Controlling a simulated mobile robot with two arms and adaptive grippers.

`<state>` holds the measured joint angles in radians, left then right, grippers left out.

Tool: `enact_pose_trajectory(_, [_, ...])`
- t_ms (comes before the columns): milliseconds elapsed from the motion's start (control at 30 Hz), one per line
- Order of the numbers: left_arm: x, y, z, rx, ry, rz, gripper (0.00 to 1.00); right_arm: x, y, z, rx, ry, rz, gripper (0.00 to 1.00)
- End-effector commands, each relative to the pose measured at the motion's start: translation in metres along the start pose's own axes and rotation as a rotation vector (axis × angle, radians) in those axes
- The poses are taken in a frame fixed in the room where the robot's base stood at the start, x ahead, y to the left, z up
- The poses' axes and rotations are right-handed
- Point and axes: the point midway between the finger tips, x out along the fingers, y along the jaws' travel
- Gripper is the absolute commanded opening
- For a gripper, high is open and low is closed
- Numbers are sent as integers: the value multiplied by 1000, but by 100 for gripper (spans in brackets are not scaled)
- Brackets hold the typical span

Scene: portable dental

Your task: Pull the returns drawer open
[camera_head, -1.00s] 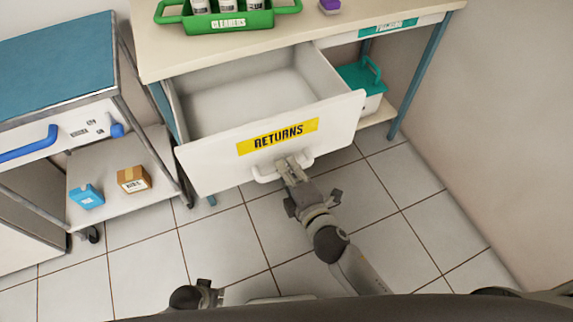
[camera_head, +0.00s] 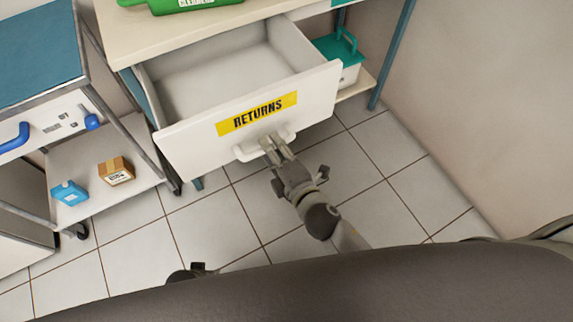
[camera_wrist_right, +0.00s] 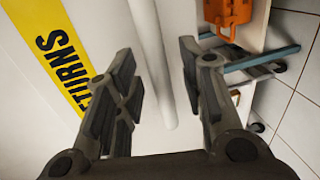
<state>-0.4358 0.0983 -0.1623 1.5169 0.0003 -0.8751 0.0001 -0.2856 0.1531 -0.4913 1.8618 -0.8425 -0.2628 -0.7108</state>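The returns drawer (camera_head: 206,142) is pulled well out from the table, with its white front and yellow RETURNS label (camera_head: 257,113). Its inside looks empty. My right gripper (camera_head: 274,145) is at the drawer's white handle (camera_head: 247,152), below the label. In the right wrist view the handle bar (camera_wrist_right: 156,60) runs between the two fingers, with a narrow gap showing on each side, so the gripper looks open around it. Only a small dark part of my left gripper (camera_head: 193,271) shows at the bottom of the head view; its fingers cannot be made out.
A cart (camera_head: 30,45) with a blue top stands left, holding a blue carton (camera_head: 69,193) and a brown box (camera_head: 116,171) on its lower shelf. A green rack (camera_head: 190,5) stands on the table. A teal-lidded box (camera_head: 340,55) is right of the drawer. Tiled floor in front is clear.

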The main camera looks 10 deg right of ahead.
Motion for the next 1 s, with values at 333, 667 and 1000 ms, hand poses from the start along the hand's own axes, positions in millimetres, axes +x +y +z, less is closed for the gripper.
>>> enact_pose_trajectory(333, [0,-1,0,0,0,-2,38,-59,-1,0,2,-1,-3,37])
enact_pose_trajectory(667, [0,-1,0,0,0,-2,38,-98,0,0,2,-1,-1,37])
enact_pose_trajectory(1000, [0,-1,0,0,0,-2,38,-106,0,0,0,-1,0,37])
